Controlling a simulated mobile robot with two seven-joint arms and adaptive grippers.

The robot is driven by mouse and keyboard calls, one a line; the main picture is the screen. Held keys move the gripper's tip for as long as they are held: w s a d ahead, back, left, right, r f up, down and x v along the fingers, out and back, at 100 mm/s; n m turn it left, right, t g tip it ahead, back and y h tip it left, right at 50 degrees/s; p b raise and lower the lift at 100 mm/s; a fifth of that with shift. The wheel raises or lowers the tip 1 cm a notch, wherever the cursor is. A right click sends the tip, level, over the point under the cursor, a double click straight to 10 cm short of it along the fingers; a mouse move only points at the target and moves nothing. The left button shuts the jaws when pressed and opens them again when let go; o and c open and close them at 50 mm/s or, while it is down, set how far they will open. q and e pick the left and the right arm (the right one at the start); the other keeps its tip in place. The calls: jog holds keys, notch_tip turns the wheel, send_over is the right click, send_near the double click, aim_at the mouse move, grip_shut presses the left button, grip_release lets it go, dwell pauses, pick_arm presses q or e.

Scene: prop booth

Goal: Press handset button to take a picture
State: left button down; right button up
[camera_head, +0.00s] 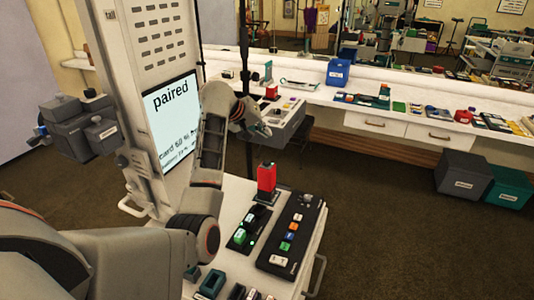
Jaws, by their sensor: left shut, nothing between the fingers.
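My left arm reaches across from the left. My left gripper (258,126) is shut and empty, in the air above the far end of the near table. It is clearly apart from the devices below. A long black panel with coloured buttons (292,235) lies at the table's right side. A smaller black device with green and white keys (247,228) lies left of it. A red upright block (266,180) stands behind them. I cannot tell for sure which one is the handset. A screen (174,118) on the pale tower reads "paired". My right gripper is out of view.
The near white table (309,262) has small dark pieces along its front. A white counter (420,127) at the back holds a blue bin (338,72) and many small items. Grey (462,173) and green (509,187) crates stand on the floor. Open carpet lies between.

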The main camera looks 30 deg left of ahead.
pick_arm(q)
send_over(265, 162)
notch_tip(265, 162, down, 7)
jog(key=shift+s+f, duration=0.1)
jog(key=shift+f, duration=0.7)
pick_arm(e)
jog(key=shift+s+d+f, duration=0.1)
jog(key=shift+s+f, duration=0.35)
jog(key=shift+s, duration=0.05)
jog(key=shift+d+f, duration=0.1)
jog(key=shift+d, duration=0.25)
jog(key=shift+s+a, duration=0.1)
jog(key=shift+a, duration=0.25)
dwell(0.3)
pick_arm(q)
jog(key=shift+f, duration=0.2)
